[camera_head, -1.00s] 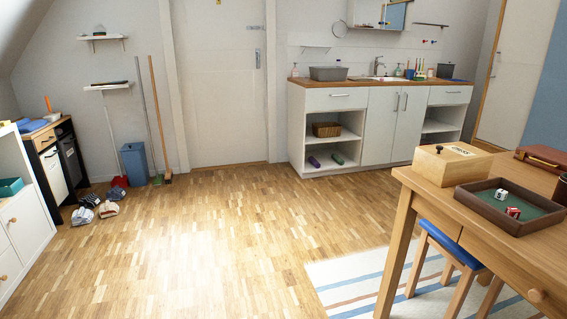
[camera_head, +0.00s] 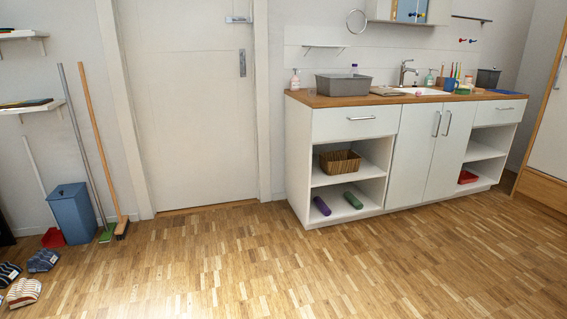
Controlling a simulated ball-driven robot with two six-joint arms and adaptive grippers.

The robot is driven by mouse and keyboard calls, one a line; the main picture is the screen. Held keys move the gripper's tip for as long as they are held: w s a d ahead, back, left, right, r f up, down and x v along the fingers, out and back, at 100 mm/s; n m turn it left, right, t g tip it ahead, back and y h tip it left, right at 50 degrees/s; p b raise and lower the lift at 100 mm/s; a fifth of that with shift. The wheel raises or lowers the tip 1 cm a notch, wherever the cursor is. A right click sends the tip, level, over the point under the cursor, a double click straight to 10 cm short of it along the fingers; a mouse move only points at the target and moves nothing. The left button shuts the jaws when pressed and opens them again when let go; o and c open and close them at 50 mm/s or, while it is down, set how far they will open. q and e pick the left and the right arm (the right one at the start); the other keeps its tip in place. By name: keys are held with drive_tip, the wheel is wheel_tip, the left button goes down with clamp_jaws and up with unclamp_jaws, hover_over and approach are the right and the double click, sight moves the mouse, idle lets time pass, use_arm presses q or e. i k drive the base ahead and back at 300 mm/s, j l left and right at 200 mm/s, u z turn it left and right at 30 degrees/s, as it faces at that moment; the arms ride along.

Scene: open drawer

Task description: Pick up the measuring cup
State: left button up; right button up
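I cannot make out a measuring cup for certain. Small items stand on the wooden counter (camera_head: 350,98) of the white cabinet ahead, among them a blue cup-like thing (camera_head: 449,85) right of the sink (camera_head: 420,91); it is too small to tell what it is. The cabinet has a drawer at upper left (camera_head: 355,122), which is shut, and another at upper right (camera_head: 497,112), also shut. Neither of my grippers shows in the head view.
A grey tub (camera_head: 343,86) stands on the counter. A basket (camera_head: 340,162) and two rolls, purple (camera_head: 321,206) and green (camera_head: 353,200), lie on the open shelves. A blue bin (camera_head: 73,213), brooms and slippers (camera_head: 24,292) are at left. The wooden floor (camera_head: 270,270) ahead is clear.

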sight(311, 90)
drive_tip(key=i, duration=2.65)
